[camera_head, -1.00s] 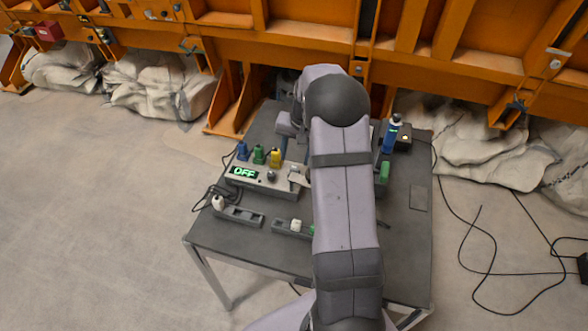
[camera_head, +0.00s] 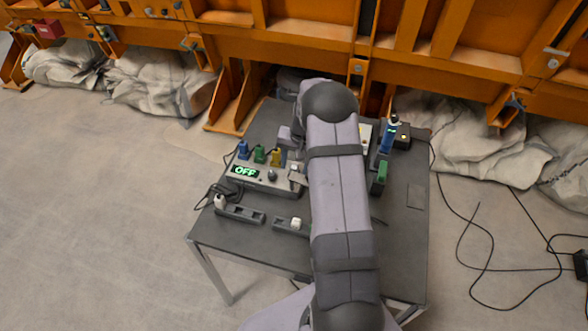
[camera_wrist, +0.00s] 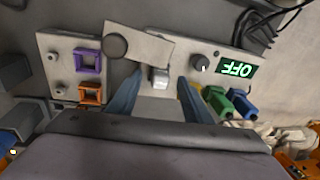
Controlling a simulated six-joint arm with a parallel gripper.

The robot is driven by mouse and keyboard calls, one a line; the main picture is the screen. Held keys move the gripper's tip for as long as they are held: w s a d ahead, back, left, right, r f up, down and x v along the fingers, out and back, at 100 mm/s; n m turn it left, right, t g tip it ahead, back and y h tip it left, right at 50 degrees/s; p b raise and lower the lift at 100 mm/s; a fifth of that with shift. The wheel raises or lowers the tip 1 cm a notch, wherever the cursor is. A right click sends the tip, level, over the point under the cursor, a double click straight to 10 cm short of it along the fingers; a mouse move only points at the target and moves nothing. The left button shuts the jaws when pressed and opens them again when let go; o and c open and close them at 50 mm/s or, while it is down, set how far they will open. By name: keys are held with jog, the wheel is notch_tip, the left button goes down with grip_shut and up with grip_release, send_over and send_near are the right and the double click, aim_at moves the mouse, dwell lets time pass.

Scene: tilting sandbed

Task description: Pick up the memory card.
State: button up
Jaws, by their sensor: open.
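I cannot pick out the memory card with certainty in either view. My gripper (camera_wrist: 158,92) is open in the wrist view, with its two blue-grey fingers apart and nothing clearly held. Between and just beyond the fingertips is a small silvery piece (camera_wrist: 159,77) at the edge of a tilted light plate (camera_wrist: 138,45) with a round dark knob. The grey control box (camera_wrist: 220,50) with a green "OFF" display (camera_wrist: 236,67) lies beyond the right finger. In the head view my arm hides the fingertips, and the control box (camera_head: 260,183) shows left of the arm.
Purple (camera_wrist: 87,61) and orange (camera_wrist: 90,94) square frames sit on a light panel. Blue (camera_head: 243,150), green (camera_head: 260,154) and yellow (camera_head: 277,157) plugs stand behind the control box. Dark slotted holders (camera_head: 240,215) lie in front. A blue upright item (camera_head: 388,137) stands right of my arm.

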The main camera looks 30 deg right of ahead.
grip_shut()
